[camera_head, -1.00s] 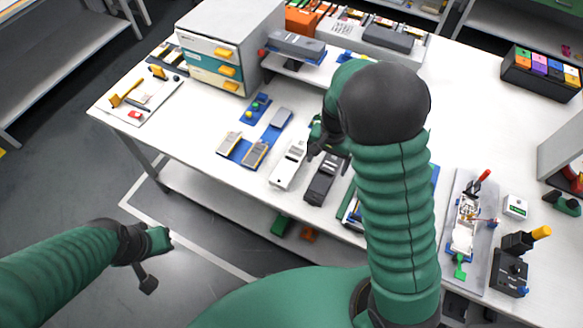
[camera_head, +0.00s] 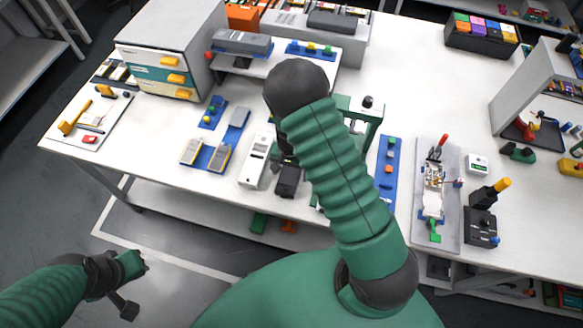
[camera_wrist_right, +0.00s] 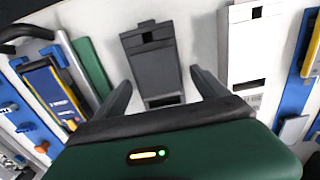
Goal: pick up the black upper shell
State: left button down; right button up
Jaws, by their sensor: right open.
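The black upper shell (camera_head: 288,179) lies on the white table, its far end hidden behind my right arm in the head view. It also shows in the right wrist view as a dark grey shell (camera_wrist_right: 152,60) with a notch at its far end. My right gripper (camera_wrist_right: 161,76) is open, with one finger on each side of the shell's near part and nothing gripped. In the head view its fingers are mostly hidden by the arm. My left gripper (camera_head: 132,264) is off the table at lower left, away from the shell; its jaws are unclear.
A white shell (camera_head: 257,160) lies just left of the black one. A blue tray with grey cells (camera_head: 207,155) is farther left. A green frame (camera_head: 360,118) stands to the right. A drawer cabinet (camera_head: 170,50) stands at the back left.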

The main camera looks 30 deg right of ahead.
aim_at(290, 174)
jog(key=c, duration=1.5)
jog(key=shift+o, duration=0.2)
jog(key=shift+r, duration=0.15)
jog(key=shift+r, duration=0.3)
jog(key=r, duration=0.2)
jog(key=shift+s+a+r+b, duration=0.2)
jog(key=shift+s+r+b, duration=0.15)
jog(key=s+a, duration=0.2)
jog(key=s, duration=0.2)
jog(key=s+a+r+b, duration=0.1)
jog(key=s+a, duration=0.2)
jog(key=s, duration=0.2)
jog(key=s+a, duration=0.2)
jog(key=s, duration=0.2)
jog(key=shift+s+a+r+b, duration=0.15)
jog(key=shift+s+r+b, duration=0.05)
jog(key=shift+r+b, duration=0.1)
